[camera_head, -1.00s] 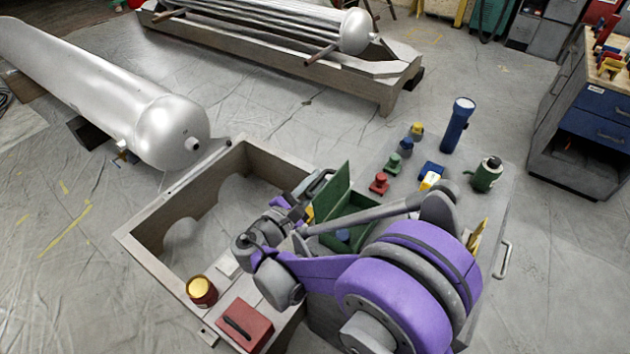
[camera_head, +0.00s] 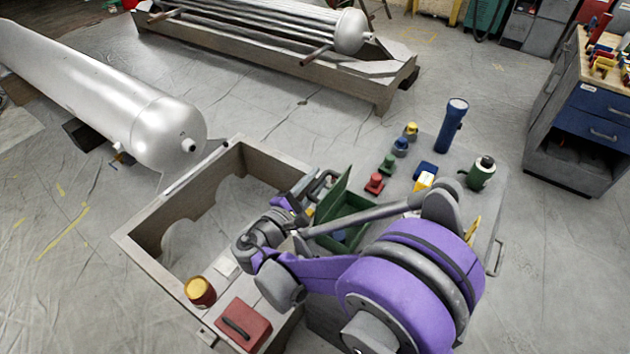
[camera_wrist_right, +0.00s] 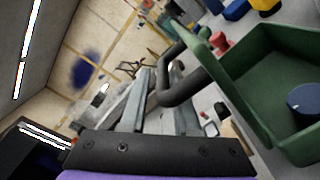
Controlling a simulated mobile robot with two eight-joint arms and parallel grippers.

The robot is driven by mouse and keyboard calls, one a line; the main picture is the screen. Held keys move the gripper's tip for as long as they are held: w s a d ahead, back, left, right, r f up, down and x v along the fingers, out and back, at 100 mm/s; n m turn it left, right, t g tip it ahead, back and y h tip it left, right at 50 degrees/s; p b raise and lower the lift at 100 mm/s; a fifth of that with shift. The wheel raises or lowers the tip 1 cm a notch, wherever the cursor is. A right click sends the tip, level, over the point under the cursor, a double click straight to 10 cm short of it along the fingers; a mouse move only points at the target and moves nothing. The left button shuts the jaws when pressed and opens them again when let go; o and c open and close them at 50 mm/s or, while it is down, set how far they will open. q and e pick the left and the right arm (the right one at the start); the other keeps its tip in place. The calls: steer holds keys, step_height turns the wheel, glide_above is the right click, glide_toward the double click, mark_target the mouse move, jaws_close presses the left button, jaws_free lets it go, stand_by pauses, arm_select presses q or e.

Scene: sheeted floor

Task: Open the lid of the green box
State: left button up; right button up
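The green box (camera_head: 352,231) stands on the work surface in the head view, partly hidden by my right arm. Its green lid (camera_head: 331,196) is raised and stands steeply up on the box's left side. The wrist view looks into the open green box (camera_wrist_right: 284,75), where a blue round object (camera_wrist_right: 306,100) lies. A dark curved handle (camera_wrist_right: 186,88) is on the outer side of the lid (camera_wrist_right: 222,78). My left gripper is not in view.
A red box (camera_head: 243,326) and a red-yellow can (camera_head: 200,292) sit at the front left. Several coloured buttons, a blue flashlight (camera_head: 452,125) and a green canister (camera_head: 481,173) stand behind and right of the green box.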

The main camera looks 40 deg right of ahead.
steer(key=shift+o, duration=0.9)
steer(key=v, duration=1.1)
steer(key=shift+p, duration=0.3)
steer(key=shift+d, duration=0.1)
